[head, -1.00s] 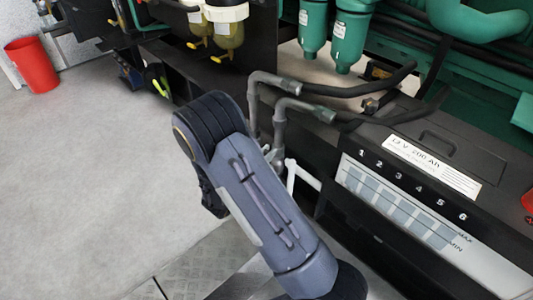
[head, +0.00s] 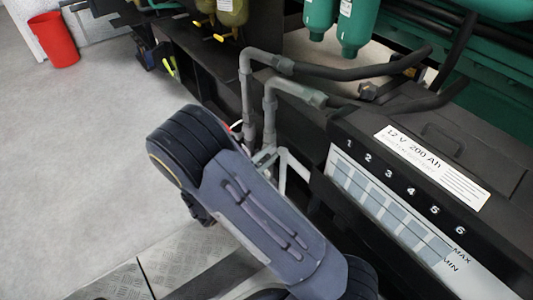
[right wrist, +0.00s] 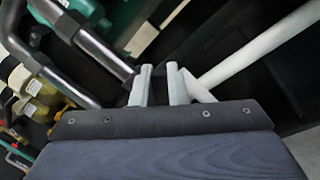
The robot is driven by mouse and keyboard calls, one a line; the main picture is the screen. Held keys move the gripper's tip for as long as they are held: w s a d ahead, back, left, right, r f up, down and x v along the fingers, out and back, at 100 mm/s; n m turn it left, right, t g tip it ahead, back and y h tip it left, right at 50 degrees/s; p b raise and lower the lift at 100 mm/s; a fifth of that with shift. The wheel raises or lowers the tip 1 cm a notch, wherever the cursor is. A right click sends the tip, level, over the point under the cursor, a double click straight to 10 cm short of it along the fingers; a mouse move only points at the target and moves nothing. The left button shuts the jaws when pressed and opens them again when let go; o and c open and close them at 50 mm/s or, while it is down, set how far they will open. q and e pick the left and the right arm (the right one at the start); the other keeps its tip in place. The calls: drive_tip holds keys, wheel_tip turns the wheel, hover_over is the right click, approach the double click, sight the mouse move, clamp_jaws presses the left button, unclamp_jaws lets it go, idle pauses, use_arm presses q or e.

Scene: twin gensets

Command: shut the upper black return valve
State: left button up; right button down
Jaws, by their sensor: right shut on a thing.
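Two grey upright pipes with elbows (head: 246,95) and black hoses (head: 360,72) stand left of the battery box in the head view. A small red piece (head: 237,126) shows beside the pipes, partly hidden by my right arm. My right gripper (head: 264,156) is low by the pipes, mostly behind its own arm. In the right wrist view its pale fingers (right wrist: 159,72) stand close together, with the dark pipes (right wrist: 100,50) just beyond to the left. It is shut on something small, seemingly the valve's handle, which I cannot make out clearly. My left gripper is not in view.
A black battery box (head: 430,170) with a numbered level gauge fills the right side. Green filter bowls (head: 357,28) hang above. A white bar (right wrist: 260,45) runs close right of the fingers. A red bin (head: 53,40) stands far left; the grey floor between is free.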

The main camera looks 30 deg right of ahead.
wheel_tip(320, 180, down, 6)
drive_tip(key=s+m+g+h+b, duration=0.1)
drive_tip(key=s+m+g+b, duration=0.1)
drive_tip(key=m, duration=0.9)
drive_tip(key=shift+s+g+b, duration=0.25)
drive_tip(key=shift+g+b, duration=0.05)
drive_tip(key=shift+f, duration=0.1)
drive_tip(key=c, duration=1.5)
unclamp_jaws()
